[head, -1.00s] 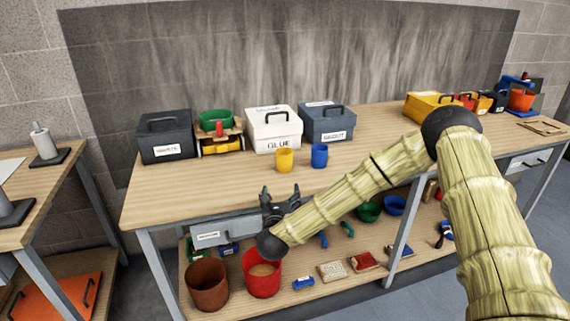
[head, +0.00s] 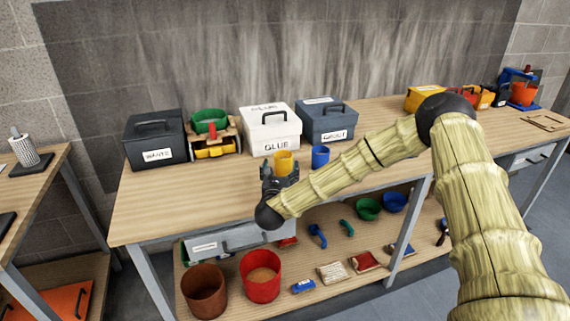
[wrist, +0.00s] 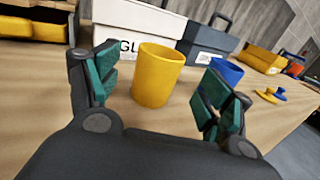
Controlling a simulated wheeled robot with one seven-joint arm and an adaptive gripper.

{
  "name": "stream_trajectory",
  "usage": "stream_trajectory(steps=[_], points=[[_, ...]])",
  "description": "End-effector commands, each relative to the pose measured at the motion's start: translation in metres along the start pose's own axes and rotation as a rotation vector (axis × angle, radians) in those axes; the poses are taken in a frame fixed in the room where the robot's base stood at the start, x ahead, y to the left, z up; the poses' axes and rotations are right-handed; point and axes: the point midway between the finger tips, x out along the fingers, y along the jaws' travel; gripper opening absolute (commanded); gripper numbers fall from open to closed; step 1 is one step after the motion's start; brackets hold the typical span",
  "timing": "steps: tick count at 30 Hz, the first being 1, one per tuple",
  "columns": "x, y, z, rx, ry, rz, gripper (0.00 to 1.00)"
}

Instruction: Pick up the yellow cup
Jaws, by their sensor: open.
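The yellow cup (head: 285,161) stands upright on the wooden workbench (head: 165,207), in front of the white GLUE box. In the wrist view the yellow cup (wrist: 157,76) is ahead, between my spread green-padded fingers. My gripper (wrist: 160,88) is open and empty, with gaps between the cup and both fingers. In the head view my gripper (head: 279,172) is at the bench's front part, just before the cup, and hides its lower part. A blue cup (head: 320,156) stands just right of the yellow cup, and it also shows behind my right finger in the wrist view (wrist: 226,70).
The white GLUE box (head: 269,130) and dark boxes (head: 155,141) line the back, with a green bowl on a small rack (head: 212,132) between. Buckets (head: 261,276) and tools lie on the lower shelf. The bench's left front is clear.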

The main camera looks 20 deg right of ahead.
Motion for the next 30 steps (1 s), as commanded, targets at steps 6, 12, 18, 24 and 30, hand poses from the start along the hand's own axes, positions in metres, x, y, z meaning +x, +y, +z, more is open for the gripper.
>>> stream_trajectory(steps=[6, 12, 18, 24, 30], points=[[0.015, 0.002, -0.001, -0.001, 0.001, 0.002, 0.8], [0.032, -0.003, 0.001, -0.002, 0.0, 0.0, 0.8], [0.057, -0.006, -0.002, -0.002, 0.0, 0.0, 0.8], [0.068, -0.007, -0.004, -0.001, 0.001, 0.0, 0.8], [0.068, -0.007, -0.005, -0.001, 0.001, 0.0, 0.8]])
